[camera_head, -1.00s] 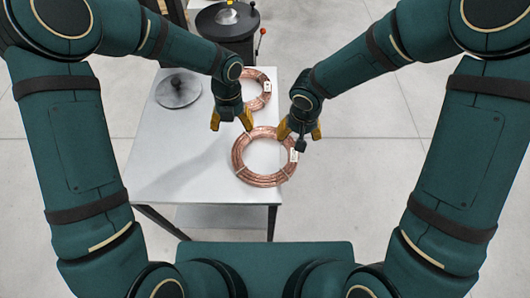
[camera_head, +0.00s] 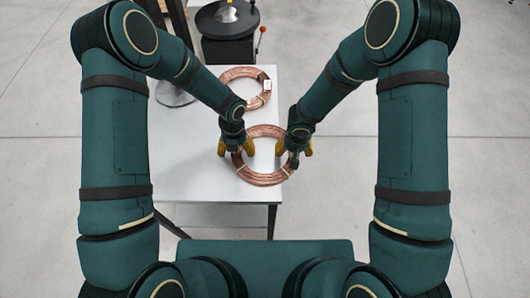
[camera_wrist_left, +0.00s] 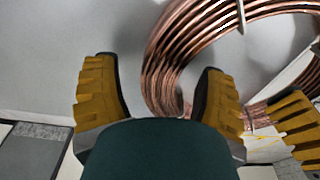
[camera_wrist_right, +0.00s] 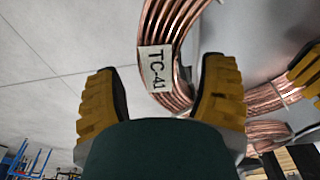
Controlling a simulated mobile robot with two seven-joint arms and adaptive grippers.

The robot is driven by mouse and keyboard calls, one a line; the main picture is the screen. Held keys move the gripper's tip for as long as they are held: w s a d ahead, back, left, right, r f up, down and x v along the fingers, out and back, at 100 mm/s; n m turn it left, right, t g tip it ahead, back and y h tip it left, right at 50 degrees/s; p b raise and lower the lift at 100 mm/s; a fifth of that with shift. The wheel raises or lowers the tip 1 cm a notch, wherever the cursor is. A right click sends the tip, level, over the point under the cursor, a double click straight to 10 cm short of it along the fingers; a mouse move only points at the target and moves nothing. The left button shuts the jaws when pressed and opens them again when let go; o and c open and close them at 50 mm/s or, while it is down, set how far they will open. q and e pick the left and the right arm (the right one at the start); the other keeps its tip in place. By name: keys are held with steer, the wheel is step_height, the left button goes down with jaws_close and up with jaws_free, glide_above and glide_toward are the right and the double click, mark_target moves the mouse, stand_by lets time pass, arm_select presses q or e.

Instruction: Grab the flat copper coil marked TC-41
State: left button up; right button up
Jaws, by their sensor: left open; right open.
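The flat copper coil (camera_head: 264,178) lies on the table near its front right corner. Its white tag reads TC-41 (camera_wrist_right: 156,69) in the right wrist view. My left gripper (camera_head: 236,150) is open at the coil's left side; in the left wrist view the coil's strands (camera_wrist_left: 160,62) show between its yellow fingers. My right gripper (camera_head: 294,154) is open at the coil's right side; in the right wrist view the tagged strands (camera_wrist_right: 180,30) show between its fingers. Neither gripper is closed on the coil. My right gripper hides part of the coil's right edge in the head view.
A second copper coil (camera_head: 236,75) with a white tag lies farther back on the pale table (camera_head: 190,165). A dark round machine (camera_head: 227,20) with a red-knobbed lever stands behind. A grey disc stand (camera_head: 175,93) is at the back left, partly behind my left arm.

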arm_select(q)
steer(key=shift+s+f, duration=0.1)
steer(key=shift+f, duration=0.35)
arm_select(e)
steer(key=shift+f, duration=0.5)
arm_select(q)
jaws_close()
arm_select(e)
jaws_close()
